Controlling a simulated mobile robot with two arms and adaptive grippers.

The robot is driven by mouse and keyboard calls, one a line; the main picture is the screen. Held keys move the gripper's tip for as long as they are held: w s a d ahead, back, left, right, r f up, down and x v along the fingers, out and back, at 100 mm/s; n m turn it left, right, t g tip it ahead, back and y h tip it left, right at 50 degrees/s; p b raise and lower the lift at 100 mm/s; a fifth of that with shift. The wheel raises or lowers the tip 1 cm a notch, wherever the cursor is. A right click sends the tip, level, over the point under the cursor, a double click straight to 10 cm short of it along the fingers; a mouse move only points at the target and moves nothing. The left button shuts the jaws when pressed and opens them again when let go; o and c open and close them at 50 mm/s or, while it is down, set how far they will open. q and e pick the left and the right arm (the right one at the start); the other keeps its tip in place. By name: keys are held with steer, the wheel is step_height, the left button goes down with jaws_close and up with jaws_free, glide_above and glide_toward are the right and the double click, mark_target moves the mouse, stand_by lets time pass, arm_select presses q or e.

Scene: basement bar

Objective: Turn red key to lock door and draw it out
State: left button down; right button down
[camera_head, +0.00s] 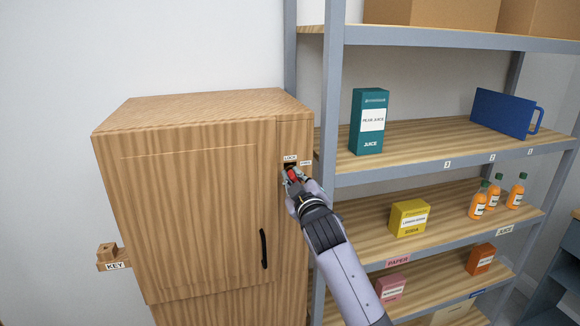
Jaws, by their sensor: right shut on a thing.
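The wooden cabinet (190,210) stands at the left, its door closed, with a black handle (263,248) on the door's right side. A dark lock plate (290,164) sits at the upper right of the cabinet front, between small labels, one reading LOCK. My right gripper (292,174) is at the lock, shut on the red key (293,175). The gripper's fingers hide most of the key, and I cannot tell how far it is in the lock or how it is turned. My left gripper is not in view.
A wooden holder labelled KEY (114,262) is on the cabinet's left. A grey-framed shelf (430,134) stands close at the right, with a teal juice box (368,145), a blue crate (503,113), a yellow soda box (409,219) and orange bottles (479,204).

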steer(key=n+p, duration=0.1)
steer(key=n, duration=0.1)
steer(key=shift+n, duration=0.4)
steer(key=shift+f+n, duration=0.2)
steer(key=shift+n, duration=0.1)
steer(key=shift+a, duration=0.1)
